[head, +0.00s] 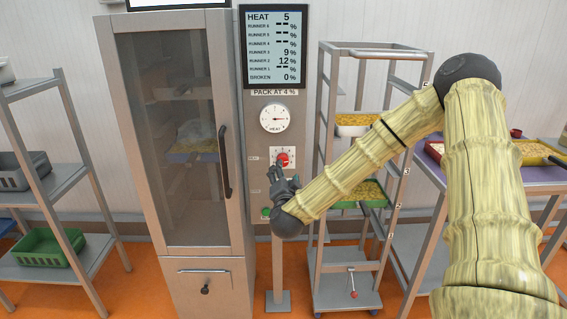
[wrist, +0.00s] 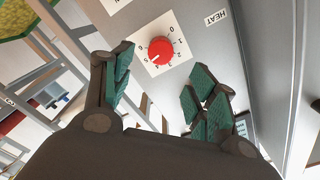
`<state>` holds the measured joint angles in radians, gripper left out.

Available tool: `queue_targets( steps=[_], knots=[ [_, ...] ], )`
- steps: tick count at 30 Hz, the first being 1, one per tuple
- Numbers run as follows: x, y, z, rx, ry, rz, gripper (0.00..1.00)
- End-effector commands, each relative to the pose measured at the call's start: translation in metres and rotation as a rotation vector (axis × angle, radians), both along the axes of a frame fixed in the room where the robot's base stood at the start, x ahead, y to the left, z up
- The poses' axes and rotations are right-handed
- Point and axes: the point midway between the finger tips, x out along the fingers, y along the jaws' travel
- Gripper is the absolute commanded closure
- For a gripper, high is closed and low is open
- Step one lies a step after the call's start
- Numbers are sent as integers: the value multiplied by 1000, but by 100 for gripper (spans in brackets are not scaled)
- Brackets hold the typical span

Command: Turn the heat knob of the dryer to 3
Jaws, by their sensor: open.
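The red heat knob (head: 283,159) sits on a white dial plate on the grey control panel, right of the dryer cabinet (head: 172,140). In the wrist view the knob (wrist: 161,50) shows a numbered scale around it, and its white mark points to the lower left, near 5. The display (head: 274,46) reads HEAT 5. My gripper (head: 279,172) is just below the knob in the head view. In the wrist view my gripper (wrist: 160,85) is open, with green-padded fingers on either side of the view. The knob lies beyond the fingertips, apart from them.
A round heat gauge (head: 274,118) is above the knob, and a green button (head: 266,211) is below it. A wheeled rack (head: 345,235) with filled trays stands close on the right. The cabinet's dark door handle (head: 224,160) is close on the left.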

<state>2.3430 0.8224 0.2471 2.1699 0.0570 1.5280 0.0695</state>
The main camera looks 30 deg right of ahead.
Motion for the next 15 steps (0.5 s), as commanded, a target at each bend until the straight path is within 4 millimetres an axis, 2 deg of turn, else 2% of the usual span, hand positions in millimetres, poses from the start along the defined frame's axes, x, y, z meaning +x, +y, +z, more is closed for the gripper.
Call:
queue_targets(
  steps=[9, 15],
  knots=[
    [44, -27, 1, -2, 1, 0, 42],
    [66, -40, 0, -2, 0, 1, 42]
  ],
)
